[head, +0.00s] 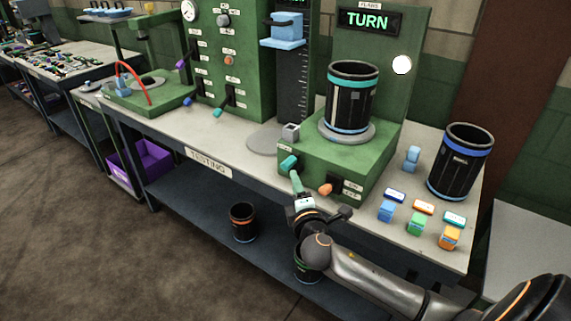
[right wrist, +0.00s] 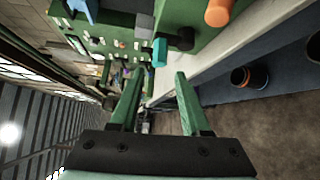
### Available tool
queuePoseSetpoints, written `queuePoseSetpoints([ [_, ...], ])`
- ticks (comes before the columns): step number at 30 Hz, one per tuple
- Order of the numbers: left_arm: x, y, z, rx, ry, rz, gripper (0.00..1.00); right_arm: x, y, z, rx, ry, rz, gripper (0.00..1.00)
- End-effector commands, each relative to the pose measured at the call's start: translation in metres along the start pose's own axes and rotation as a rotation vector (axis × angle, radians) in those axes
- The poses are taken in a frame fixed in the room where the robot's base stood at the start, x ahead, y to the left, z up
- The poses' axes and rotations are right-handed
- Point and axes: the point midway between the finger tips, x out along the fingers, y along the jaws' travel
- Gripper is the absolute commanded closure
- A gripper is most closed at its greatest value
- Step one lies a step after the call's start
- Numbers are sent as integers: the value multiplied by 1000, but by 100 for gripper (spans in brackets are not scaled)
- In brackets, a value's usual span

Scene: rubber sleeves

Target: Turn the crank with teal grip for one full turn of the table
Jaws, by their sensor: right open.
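The crank's teal grip (head: 289,163) sticks out from the front of the green turn station (head: 330,155). No contact shows. My left gripper is not in view.
An orange grip (head: 326,189) sits close to the right of the teal one. A blue-banded sleeve (head: 460,160) and several small coloured blocks (head: 415,222) stand on the bench's right end. An orange-banded sleeve (head: 243,222) is on the lower shelf. A lit sign (head: 368,20) reads TURN.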

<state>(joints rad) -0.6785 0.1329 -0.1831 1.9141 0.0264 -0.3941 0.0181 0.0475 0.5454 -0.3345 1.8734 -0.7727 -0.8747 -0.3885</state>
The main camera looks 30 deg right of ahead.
Motion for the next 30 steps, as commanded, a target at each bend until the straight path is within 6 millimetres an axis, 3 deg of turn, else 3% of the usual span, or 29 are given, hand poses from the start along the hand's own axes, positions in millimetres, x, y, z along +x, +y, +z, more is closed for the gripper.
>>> queuePoseSetpoints([
  [15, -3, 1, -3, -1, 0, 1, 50, 84, 1, 0, 4, -1, -1, 53],
  [21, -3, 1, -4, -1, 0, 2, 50, 103, 0, -1, 4, 2, -2, 53],
  [30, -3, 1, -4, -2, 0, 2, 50, 109, -1, -1, 4, 2, -2, 53],
])
